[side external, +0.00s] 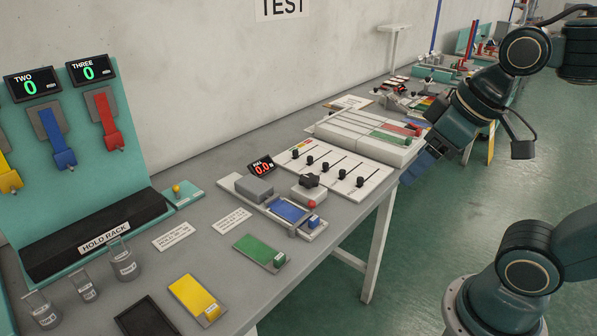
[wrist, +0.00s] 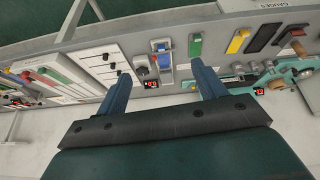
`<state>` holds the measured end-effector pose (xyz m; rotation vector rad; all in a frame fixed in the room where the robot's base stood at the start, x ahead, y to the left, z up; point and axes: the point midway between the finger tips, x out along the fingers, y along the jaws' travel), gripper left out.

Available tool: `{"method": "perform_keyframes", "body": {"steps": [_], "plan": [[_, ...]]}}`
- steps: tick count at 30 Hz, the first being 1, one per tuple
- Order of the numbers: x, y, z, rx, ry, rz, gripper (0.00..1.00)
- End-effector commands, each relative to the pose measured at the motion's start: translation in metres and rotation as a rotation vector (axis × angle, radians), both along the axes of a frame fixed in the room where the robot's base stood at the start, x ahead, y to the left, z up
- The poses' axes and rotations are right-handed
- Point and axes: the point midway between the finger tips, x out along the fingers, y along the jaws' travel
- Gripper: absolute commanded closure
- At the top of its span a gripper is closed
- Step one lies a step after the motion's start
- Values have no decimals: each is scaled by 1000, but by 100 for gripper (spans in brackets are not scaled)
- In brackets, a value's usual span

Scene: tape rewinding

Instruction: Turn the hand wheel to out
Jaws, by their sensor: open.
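A black knob-like hand wheel (side external: 309,181) sits on a small pale block beside a blue pad (side external: 287,210). Its marking and turn position are too small to read. In the wrist view the dark wheel (wrist: 142,71) appears between my fingers, well beyond them. My gripper (side external: 420,165) has blue fingers and is open and empty. It hangs off the bench's front edge, to the right of the wheel and apart from it. In the wrist view the two fingers of my gripper (wrist: 160,70) are spread wide.
A red-digit display (side external: 262,167) reading 0.0 stands behind the wheel. A slider panel (side external: 335,175) with several black knobs lies right of it, with a white block of coloured bars (side external: 365,138) beyond. Green (side external: 257,249) and yellow (side external: 193,295) pads lie nearer. Open floor lies right of the bench.

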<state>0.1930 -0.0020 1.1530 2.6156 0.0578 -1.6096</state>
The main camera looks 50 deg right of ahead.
Motion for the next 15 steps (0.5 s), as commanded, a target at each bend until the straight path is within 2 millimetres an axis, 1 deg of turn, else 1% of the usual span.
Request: {"method": "perform_keyframes", "body": {"steps": [5,9,15], "plan": [[28,-4,13,-64,46,116,29],[55,-10,21,-120,89,235,29],[96,-19,28,-191,151,412,29]]}}
